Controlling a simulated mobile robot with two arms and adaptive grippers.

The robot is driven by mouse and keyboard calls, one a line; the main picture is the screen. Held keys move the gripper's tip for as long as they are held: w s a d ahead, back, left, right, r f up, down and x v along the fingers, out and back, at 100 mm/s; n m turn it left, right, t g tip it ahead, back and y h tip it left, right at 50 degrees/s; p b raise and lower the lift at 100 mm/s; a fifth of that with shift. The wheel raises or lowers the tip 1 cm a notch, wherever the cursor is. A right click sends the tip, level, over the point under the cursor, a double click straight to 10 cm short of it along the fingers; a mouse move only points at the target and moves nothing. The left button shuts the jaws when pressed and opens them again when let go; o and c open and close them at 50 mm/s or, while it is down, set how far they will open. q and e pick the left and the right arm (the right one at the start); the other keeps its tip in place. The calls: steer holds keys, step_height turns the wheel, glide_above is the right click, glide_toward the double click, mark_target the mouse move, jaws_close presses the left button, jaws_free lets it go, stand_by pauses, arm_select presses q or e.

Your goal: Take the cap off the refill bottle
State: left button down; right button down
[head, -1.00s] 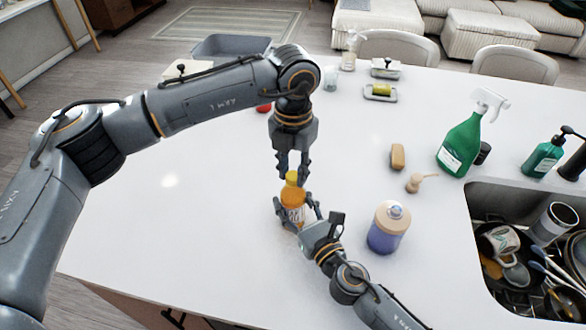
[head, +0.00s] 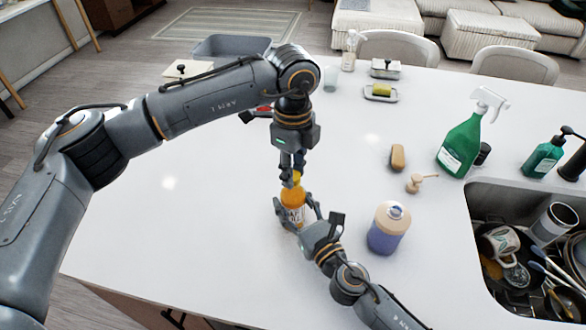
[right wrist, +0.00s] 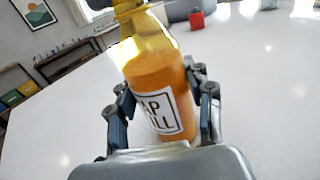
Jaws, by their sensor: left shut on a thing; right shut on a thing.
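The refill bottle (head: 292,208) stands upright on the white counter, with orange liquid and a white label. It also fills the middle of the right wrist view (right wrist: 160,85). My right gripper (head: 297,213) is shut around the bottle's body from the front right. My left gripper (head: 292,179) points straight down and is shut on the yellow-orange cap (head: 297,180) at the bottle's top. The fingers hide much of the cap, so I cannot tell whether it is loose. The cap's top is cut off in the right wrist view.
A green spray bottle (head: 461,146) stands beside the full sink (head: 476,215). The counter's left front is clear.

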arm_select(q)
steer(key=shift+r, duration=0.2)
stand_by(0.5)
steer(key=shift+r, duration=0.9)
steer(key=shift+r, duration=0.15)
steer(key=shift+r, duration=1.9)
arm_select(e)
steer(key=shift+c, duration=2.3)
jaws_free()
steer(key=shift+s, duration=0.1)
